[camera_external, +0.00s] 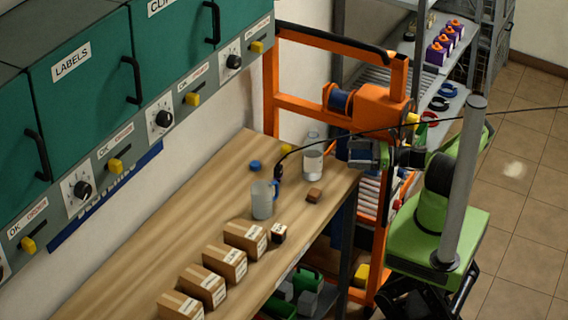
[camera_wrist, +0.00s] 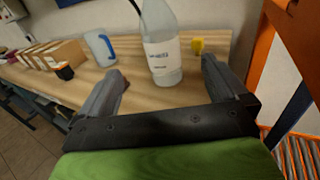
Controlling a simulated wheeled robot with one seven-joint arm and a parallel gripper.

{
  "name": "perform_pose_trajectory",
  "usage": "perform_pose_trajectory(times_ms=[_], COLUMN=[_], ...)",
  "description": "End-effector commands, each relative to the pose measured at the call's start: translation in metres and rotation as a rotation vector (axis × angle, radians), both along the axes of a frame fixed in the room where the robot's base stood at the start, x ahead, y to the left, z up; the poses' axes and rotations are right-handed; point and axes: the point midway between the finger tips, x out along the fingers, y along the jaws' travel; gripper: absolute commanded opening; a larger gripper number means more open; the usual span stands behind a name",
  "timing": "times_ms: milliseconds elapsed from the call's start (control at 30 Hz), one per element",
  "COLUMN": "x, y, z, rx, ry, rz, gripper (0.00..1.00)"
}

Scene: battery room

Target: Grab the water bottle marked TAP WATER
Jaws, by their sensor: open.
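A clear bottle (camera_external: 312,160) with a white label stands upright near the right end of the wooden bench. In the wrist view the bottle (camera_wrist: 161,50) is straight ahead, its top cut off by the frame edge. Its label has dark lettering too blurred to read for certain. My gripper (camera_wrist: 162,70) is open and empty, its two fingers spread either side of the bottle's lower part in the picture, apparently short of it. In the external view my gripper (camera_external: 365,153) is just right of the bottle, beside the bench end.
A pitcher with a blue handle (camera_external: 262,201), a small brown block (camera_external: 314,195) and a blue disc (camera_external: 255,165) are on the bench (camera_external: 185,222). Several cardboard boxes (camera_external: 225,262) line its front. A yellow item (camera_wrist: 197,46) is behind the bottle. An orange frame (camera_wrist: 282,45) stands right.

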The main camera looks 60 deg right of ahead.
Motion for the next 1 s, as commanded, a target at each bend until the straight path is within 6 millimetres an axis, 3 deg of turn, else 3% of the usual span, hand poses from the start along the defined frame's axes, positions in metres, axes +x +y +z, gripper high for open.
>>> perform_pose_trajectory(times_ms=[100, 500, 667, 900, 1000], x=[0.004, 0.085, 0.101, 0.139, 0.143], y=[0.002, 0.041, 0.049, 0.067, 0.068], z=[-0.016, -0.015, -0.014, -0.013, -0.014], rx=[0.000, -0.001, 0.000, 0.000, 0.000], ry=[-0.001, -0.002, -0.001, -0.001, 0.000], rz=[0.001, 0.004, 0.001, 0.002, -0.001], gripper=[0.99, 0.99, 0.99, 0.99, 0.99])
